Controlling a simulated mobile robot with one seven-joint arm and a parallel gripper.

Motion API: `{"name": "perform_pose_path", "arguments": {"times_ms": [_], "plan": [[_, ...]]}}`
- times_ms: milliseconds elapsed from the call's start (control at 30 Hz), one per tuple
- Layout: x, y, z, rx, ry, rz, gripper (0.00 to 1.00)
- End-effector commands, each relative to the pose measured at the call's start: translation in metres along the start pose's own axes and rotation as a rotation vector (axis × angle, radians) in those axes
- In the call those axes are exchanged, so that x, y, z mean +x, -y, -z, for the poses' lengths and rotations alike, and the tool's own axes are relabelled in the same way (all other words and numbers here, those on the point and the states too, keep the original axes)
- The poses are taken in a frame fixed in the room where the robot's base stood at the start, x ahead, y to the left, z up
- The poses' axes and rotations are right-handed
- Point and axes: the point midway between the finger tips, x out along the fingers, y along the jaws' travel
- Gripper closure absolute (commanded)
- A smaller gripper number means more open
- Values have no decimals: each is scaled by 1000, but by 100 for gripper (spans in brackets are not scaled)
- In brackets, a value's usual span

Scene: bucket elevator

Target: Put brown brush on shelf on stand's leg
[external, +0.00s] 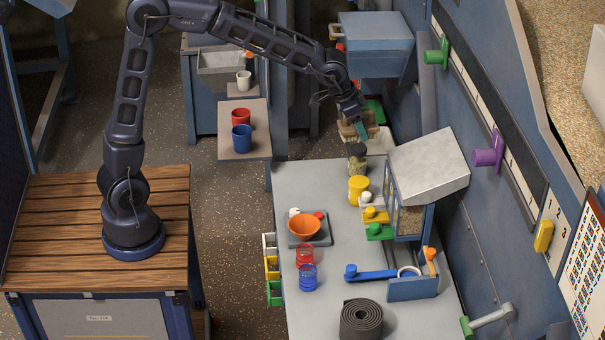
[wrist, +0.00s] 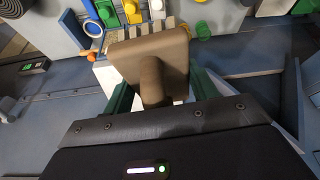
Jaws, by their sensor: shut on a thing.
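The brown brush (wrist: 150,62) is in my gripper (wrist: 165,90), its blocky head facing away from the wrist and its rounded handle toward it. The green fingers close on it from both sides. In the external view, my gripper (external: 361,128) holds the brush (external: 350,130) in the air above the far end of the grey table, behind a dark-lidded jar. A pale tray or shelf (external: 379,141) shows just behind and below the brush, partly hidden; I cannot tell whether it is on a stand's leg.
The grey table (external: 330,275) holds a yellow jar (external: 358,189), an orange bowl (external: 304,228), red and blue cups and a dark roll (external: 361,319). A hopper box (external: 428,165) stands close to the right. A side shelf (external: 258,115) with mugs is left.

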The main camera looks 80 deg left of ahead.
Motion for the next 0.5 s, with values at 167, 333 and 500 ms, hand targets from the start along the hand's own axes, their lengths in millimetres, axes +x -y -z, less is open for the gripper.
{"name": "perform_pose_path", "arguments": {"times_ms": [167, 333, 500], "plan": [[-10, 41, -10, -103, -2, 45, 68], [-28, 95, -29, -256, -3, 108, 68], [-54, 158, -59, -451, -3, 187, 68]]}}
